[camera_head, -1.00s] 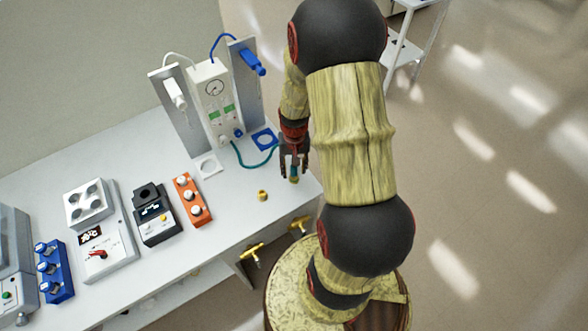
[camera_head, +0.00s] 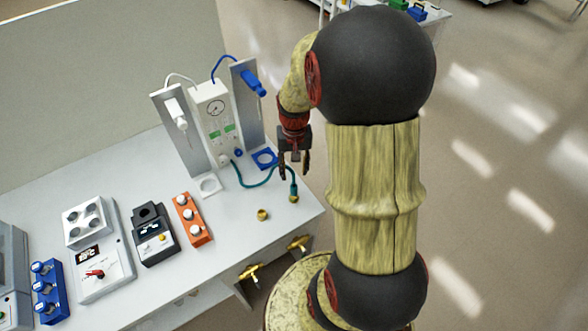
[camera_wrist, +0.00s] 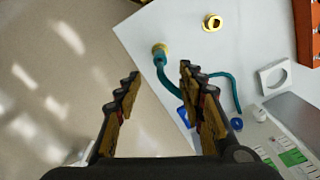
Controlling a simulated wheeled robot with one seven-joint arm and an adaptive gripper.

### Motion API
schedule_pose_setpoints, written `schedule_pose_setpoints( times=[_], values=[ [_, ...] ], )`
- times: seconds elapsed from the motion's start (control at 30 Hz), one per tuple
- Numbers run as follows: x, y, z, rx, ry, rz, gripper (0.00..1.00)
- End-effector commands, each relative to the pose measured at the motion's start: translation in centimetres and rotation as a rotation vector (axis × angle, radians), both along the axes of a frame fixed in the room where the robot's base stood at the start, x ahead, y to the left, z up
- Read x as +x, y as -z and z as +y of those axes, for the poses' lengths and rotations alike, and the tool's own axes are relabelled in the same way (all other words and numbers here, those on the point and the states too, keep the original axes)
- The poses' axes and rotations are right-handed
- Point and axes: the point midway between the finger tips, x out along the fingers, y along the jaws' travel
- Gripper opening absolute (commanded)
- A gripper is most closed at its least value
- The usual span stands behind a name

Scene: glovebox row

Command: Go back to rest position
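My gripper (camera_head: 293,163) is raised above the right end of the white bench (camera_head: 85,178). In the wrist view my gripper (camera_wrist: 160,85) has its fingers spread wide with nothing between them. A teal hose (camera_head: 266,180) runs from the white gauge unit (camera_head: 215,115) to a brass fitting (camera_head: 294,198) near the bench's right edge. In the wrist view the hose end (camera_wrist: 159,58) stands at the brass fitting, apart from the fingers.
A loose brass ring (camera_head: 262,214) lies on the bench. An orange block with white knobs (camera_head: 192,220), a dark device (camera_head: 153,238) and a hotplate-like unit (camera_head: 100,270) stand further left. Brass valves (camera_head: 250,272) stick out from the bench front. Floor to the right is clear.

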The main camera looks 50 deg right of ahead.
Motion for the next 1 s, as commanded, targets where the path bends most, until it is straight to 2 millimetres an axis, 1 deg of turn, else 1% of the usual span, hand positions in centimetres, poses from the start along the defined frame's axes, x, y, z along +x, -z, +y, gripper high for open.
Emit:
schedule_pose_setpoints(
  times=[0.33, 0.37, 0.47, 0.5, 0.57, 0.77, 0.87, 1.0],
  values=[
    [0.0, 0.0, 0.0, 0.001, -0.004, 0.001, 0.39],
    [-0.2, 0.0, 0.1, 0.004, -0.010, 0.006, 0.39],
    [-1.5, 0.5, 1.0, 0.027, -0.027, 0.039, 0.39],
    [-2.4, 0.4, 1.6, 0.038, -0.036, 0.055, 0.39],
    [-3.4, -1.0, 2.6, 0.035, -0.059, 0.051, 0.39],
    [-4.3, -5.4, 7.4, -0.014, -0.201, -0.018, 0.39],
    [-4.8, -7.5, 10.3, -0.049, -0.289, -0.075, 0.39],
    [-5.8, -10.3, 14.8, -0.104, -0.427, -0.189, 0.39]
  ],
)
